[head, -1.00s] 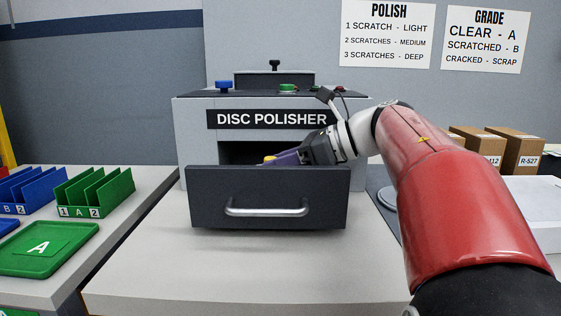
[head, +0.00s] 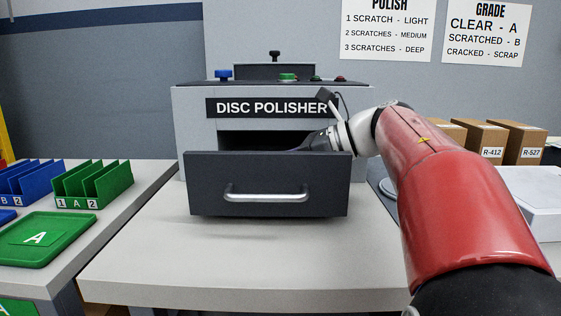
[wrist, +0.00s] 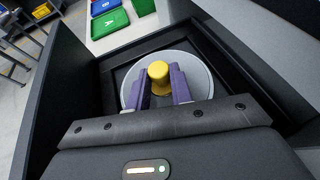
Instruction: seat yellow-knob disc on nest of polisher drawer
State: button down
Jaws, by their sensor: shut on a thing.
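In the wrist view, a pale grey disc with a yellow knob (wrist: 158,71) lies inside the dark polisher drawer (wrist: 245,70). My gripper (wrist: 161,88) has its purple fingers on both sides of the knob and is shut on it. The disc appears level and within the drawer's inner square; whether it touches the nest cannot be told, since the disc covers it. In the head view the drawer (head: 268,205) is pulled open from the disc polisher (head: 192,125). Its front panel hides the disc and my fingertips.
A green A tray (head: 40,258) and green slotted rack (head: 110,188) stand on the left bench, with blue ones beside them. Cardboard boxes (head: 480,135) stand at the right. The drawer walls surround my fingers closely. The bench in front of the drawer is clear.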

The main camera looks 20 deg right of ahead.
jog(key=c, duration=0.7)
grip_release()
jog(key=shift+c, duration=0.2)
jog(key=shift+r, duration=0.15)
notch_tip(320, 180, up, 8)
jog(key=p, duration=0.5)
jog(key=shift+s, duration=0.1)
dwell(0.3)
